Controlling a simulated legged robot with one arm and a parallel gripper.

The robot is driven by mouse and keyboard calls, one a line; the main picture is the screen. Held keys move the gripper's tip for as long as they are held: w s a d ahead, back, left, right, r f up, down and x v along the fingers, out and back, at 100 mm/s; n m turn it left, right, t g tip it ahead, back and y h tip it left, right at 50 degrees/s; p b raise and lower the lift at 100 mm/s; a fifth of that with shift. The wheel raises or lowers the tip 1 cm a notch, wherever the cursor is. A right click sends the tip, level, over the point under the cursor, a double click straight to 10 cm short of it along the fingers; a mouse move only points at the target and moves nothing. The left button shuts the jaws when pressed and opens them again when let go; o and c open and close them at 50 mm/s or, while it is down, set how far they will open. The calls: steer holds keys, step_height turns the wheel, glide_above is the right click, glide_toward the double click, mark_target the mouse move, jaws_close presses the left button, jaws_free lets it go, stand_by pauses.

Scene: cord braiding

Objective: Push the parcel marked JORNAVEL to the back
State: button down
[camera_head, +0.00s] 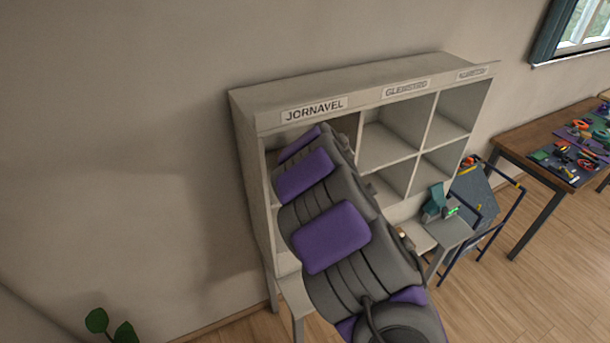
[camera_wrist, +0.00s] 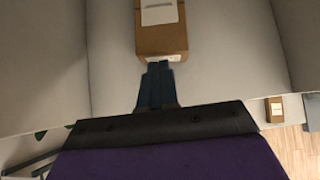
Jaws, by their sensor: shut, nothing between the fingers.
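The shelf unit (camera_head: 352,76) carries a JORNAVEL sign (camera_head: 314,110) above its left column. My arm reaches into that column in the head view and hides the compartment and my gripper. In the wrist view, a brown cardboard parcel (camera_wrist: 148,45) with white labels sits in a pale compartment. The writing on its labels is too small to read. My gripper (camera_wrist: 160,66) is shut, its dark blue fingers together with nothing between them. The fingertips are at the parcel's near face; I cannot tell whether they touch it.
A second sign (camera_head: 405,88) and a third sign (camera_head: 472,74) head the other columns, whose visible compartments look empty. Another small brown box (camera_wrist: 274,108) lies at the right of the wrist view. A wooden table (camera_head: 535,140) with tools stands at the right.

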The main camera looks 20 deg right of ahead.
steer(key=shift+w, duration=0.35)
